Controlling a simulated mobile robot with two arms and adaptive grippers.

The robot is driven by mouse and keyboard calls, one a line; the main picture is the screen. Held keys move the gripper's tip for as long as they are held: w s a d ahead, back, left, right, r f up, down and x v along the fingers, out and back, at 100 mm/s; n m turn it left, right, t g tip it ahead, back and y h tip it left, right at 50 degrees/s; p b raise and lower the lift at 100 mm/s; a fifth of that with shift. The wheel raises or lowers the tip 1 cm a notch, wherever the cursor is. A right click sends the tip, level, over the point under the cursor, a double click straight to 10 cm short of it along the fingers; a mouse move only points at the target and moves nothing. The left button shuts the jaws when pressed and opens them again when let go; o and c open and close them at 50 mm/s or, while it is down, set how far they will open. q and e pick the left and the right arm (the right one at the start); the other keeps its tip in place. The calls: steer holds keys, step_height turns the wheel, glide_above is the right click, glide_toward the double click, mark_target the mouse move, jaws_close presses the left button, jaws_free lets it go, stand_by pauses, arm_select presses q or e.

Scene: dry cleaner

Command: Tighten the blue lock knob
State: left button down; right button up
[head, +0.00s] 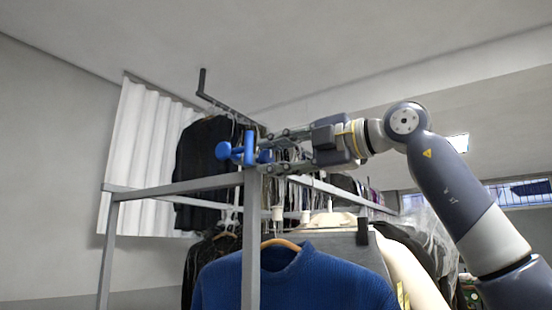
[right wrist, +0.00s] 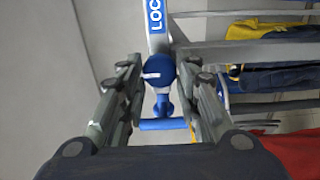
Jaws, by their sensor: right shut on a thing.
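The blue lock knob (head: 249,148) sits at the top front corner of a grey metal rack frame. It has a rounded end, an upright bar and a smaller blue part. My right gripper (head: 273,143) reaches it from the right, its fingers level with the knob. In the right wrist view the round blue hub of the knob (right wrist: 159,70) lies between the fingertips of my right gripper (right wrist: 162,72), with a blue crossbar below it. The gripper is shut on the knob; the exact contact points are hard to see. My left gripper is not in view.
The grey rack frame (head: 180,186) runs left and back from the knob. A blue sweater (head: 300,283) hangs just below, with dark garments behind. A white curtain (head: 140,150) is at the left. A post lettered "LOC" (right wrist: 154,18) shows in the wrist view.

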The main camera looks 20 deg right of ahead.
stand_by(0.4)
steer(key=o, duration=1.1)
steer(key=shift+d, duration=0.1)
steer(key=shift+s, duration=0.1)
steer(key=v, duration=1.1)
steer(key=shift+s+d, duration=0.3)
